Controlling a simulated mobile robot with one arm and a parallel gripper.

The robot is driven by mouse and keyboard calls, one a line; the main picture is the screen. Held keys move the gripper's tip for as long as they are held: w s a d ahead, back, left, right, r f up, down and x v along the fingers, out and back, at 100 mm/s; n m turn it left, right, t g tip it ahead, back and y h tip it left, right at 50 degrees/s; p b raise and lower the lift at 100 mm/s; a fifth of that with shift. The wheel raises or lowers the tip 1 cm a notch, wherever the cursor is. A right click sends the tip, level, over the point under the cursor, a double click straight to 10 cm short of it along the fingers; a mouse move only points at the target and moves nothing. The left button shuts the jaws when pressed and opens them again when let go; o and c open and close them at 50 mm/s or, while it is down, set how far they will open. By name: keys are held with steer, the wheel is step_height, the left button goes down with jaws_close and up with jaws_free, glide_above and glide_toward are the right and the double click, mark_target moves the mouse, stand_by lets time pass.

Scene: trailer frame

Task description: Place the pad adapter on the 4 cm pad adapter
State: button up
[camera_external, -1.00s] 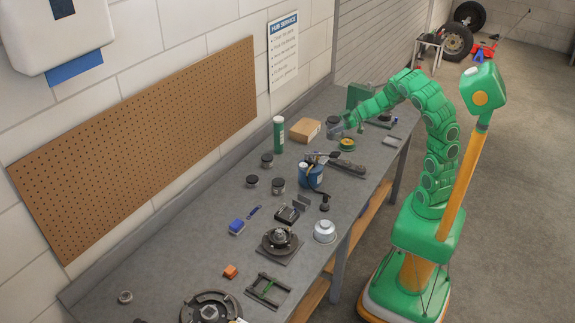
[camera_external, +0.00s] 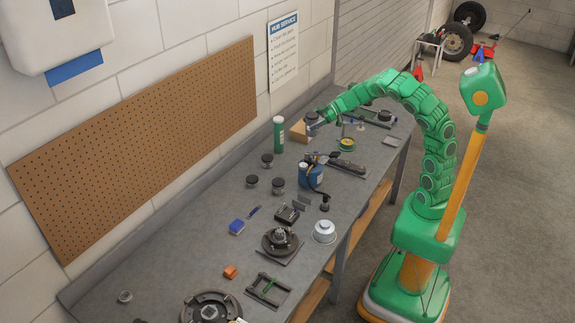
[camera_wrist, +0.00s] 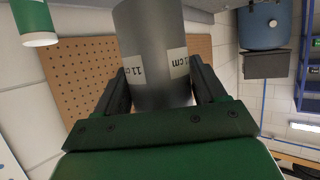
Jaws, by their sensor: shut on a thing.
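My gripper (camera_external: 317,121) is shut on a pad adapter (camera_external: 312,117), held above the bench near the cardboard box. In the wrist view the held adapter (camera_wrist: 150,45) is a grey cylinder between the two fingers (camera_wrist: 160,72), with white labels reading 11 cm. Three similar dark-topped cylinders stand on the bench: one farther back (camera_external: 267,160), one at left (camera_external: 252,181) and one at right (camera_external: 278,184). Their labels are too small to read, so I cannot tell which is the 4 cm pad adapter.
A green canister (camera_external: 278,134) stands left of the cardboard box (camera_external: 298,131), which my gripper partly hides. A blue container (camera_external: 311,175) stands right of the cylinders. A yellow-green spool (camera_external: 346,144) lies near the bench's right edge. Bare bench (camera_external: 205,215) lies front left.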

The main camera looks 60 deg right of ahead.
steer(key=w+a+n+g+y, duration=0.1)
steer(key=w+a+n+g, duration=0.15)
steer(key=a, duration=0.75)
steer(key=w+a+n+g+y, duration=0.1)
steer(key=w+a+n+g, duration=0.15)
steer(key=a, duration=0.75)
steer(key=m, duration=0.1)
glide_above(251, 179)
step_height(251, 179, down, 15)
steer(key=shift+s+t, duration=0.15)
steer(key=shift+t, duration=0.25)
steer(key=shift+a, duration=0.15)
steer(key=shift+w+f, duration=0.2)
steer(key=shift+f, duration=1.45)
steer(key=shift+f, duration=0.1)
